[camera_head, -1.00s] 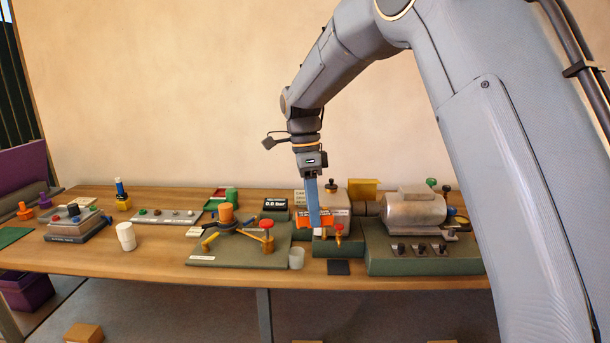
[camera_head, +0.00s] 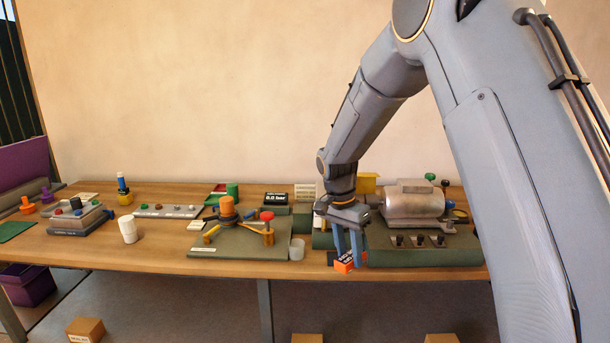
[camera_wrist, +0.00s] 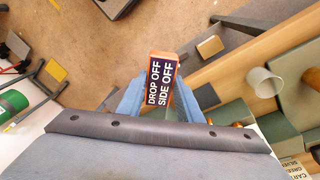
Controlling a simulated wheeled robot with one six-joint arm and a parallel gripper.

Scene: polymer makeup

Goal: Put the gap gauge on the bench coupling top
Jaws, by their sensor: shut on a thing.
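My gripper (camera_head: 347,255) is shut on an orange block (camera_head: 345,266) with a dark label, which I take to be the gap gauge. In the wrist view the block (camera_wrist: 161,82) sits between the two blue fingers, and its label reads "DROP OFF SIDE OFF". The block is held near the bench's front edge, in front of the green base (camera_head: 420,258) of the grey motor-like unit (camera_head: 413,203). A yellow piece (camera_head: 369,181) shows behind my wrist. I cannot pick out the coupling top for sure; my arm hides the area left of the grey unit.
A pale cup (camera_head: 297,249) stands just left of the gripper and also shows in the wrist view (camera_wrist: 264,83). A green plate (camera_head: 225,245) with orange and red knobs lies further left. A white cylinder (camera_head: 128,230) stands on open bench (camera_head: 160,250).

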